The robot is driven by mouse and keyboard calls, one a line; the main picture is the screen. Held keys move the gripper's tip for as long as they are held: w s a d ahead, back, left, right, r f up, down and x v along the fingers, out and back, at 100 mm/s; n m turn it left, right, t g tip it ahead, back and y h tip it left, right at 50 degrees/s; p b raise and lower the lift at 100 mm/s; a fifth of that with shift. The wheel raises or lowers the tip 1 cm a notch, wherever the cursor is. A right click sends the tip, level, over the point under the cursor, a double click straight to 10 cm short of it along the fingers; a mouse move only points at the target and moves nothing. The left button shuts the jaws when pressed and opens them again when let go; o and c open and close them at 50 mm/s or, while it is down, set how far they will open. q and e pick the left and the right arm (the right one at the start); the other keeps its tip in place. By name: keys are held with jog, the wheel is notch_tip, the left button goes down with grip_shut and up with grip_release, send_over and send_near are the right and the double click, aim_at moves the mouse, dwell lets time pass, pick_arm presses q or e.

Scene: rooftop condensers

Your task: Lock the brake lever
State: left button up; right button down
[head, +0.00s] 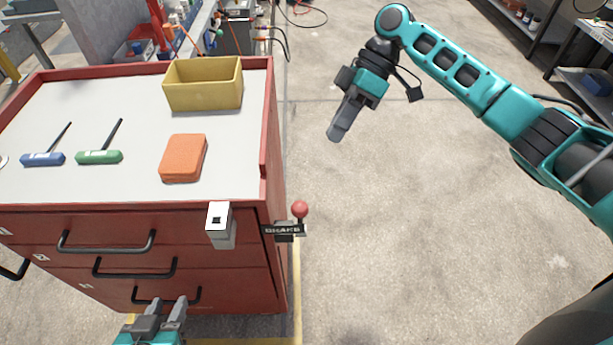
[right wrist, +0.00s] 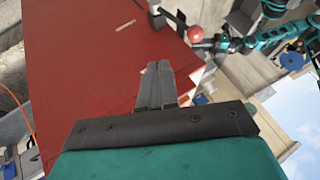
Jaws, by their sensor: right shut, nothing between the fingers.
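The brake lever has a red ball knob (head: 299,209) on a short dark stem, beside a black plate marked BRAKE (head: 283,230) on the right side of the red tool cabinet (head: 250,270). The knob also shows in the right wrist view (right wrist: 195,34), up and right of the fingertips. My right gripper (head: 336,135) is shut and empty, above the floor to the right of the cabinet and apart from the lever. Its closed fingers (right wrist: 157,68) show in the wrist view against the red side panel. My left gripper (head: 166,303) appears open, in front of the bottom drawer handle; contact is unclear.
A grey-white bracket (head: 220,225) juts from the cabinet's front corner. The floor to the right is clear.

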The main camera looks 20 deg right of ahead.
send_over(300, 222)
jog(key=w+d, duration=0.3)
jog(key=shift+f, duration=3.5)
jog(key=shift+a, duration=0.1)
jog(key=shift+s+p, duration=0.1)
jog(key=shift+p, duration=0.2)
